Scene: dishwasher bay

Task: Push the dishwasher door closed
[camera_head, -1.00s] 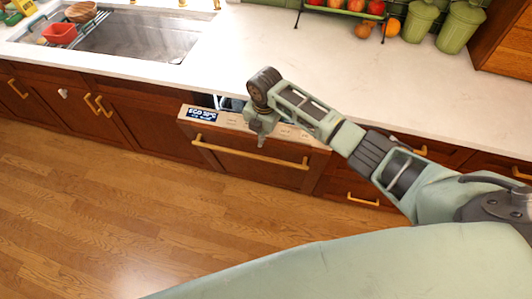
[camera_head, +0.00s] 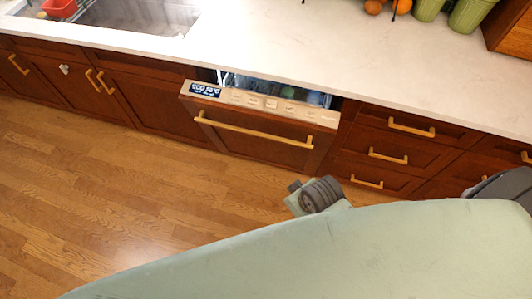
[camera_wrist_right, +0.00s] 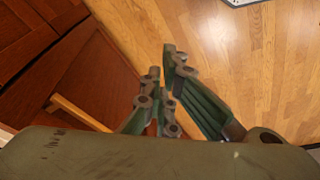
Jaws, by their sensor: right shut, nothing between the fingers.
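The dishwasher door (camera_head: 258,140) has a dark wood front, a long brass handle (camera_head: 255,129) and a pale control strip (camera_head: 265,103) with a small lit display. It is slightly ajar, tilted out at the top. A gap under the counter shows the dishwasher interior (camera_head: 280,88). My right gripper (camera_wrist_right: 166,100) is shut and empty in the right wrist view, above the wood floor. My left gripper is not in view.
Drawers with brass handles (camera_head: 388,156) stand right of the door, and closed cabinets (camera_head: 75,90) stand left. The white counter (camera_head: 330,50) runs above, with a sink (camera_head: 135,15) at upper left. The wood floor (camera_head: 100,200) in front is clear.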

